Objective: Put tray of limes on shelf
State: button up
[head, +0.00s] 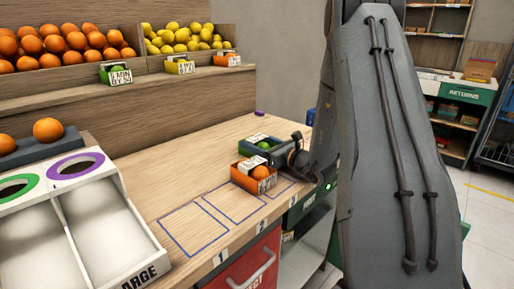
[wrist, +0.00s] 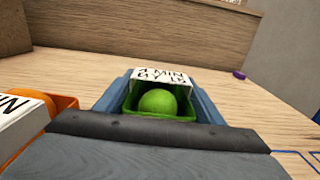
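A small green tray (wrist: 158,115) holds a round lime (wrist: 158,101) and has a white label on its far side. It stands on the wooden counter, and the lime also shows in the head view (head: 264,145). My gripper (wrist: 158,95) reaches in low at the tray, with one blue-grey finger along each side of it. Whether the fingers press on the tray I cannot tell. The dark bar of my gripper hides the tray's near bottom edge. The upper shelf (head: 50,95) is at the left in the head view.
An orange tray (head: 257,180) with an orange stands close beside the lime tray. Labelled trays, one green (head: 116,76), one yellow (head: 180,67) and one orange (head: 227,60), sit on the shelf. A purple object (wrist: 239,75) lies farther back. The counter's outlined squares (head: 193,230) are bare at left.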

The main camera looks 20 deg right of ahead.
aim_at(257, 138)
jog(key=c, duration=0.4)
jog(key=shift+c, duration=0.2)
jog(key=shift+r, duration=0.1)
notch_tip(257, 138, up, 10)
jog(key=shift+f, duration=0.1)
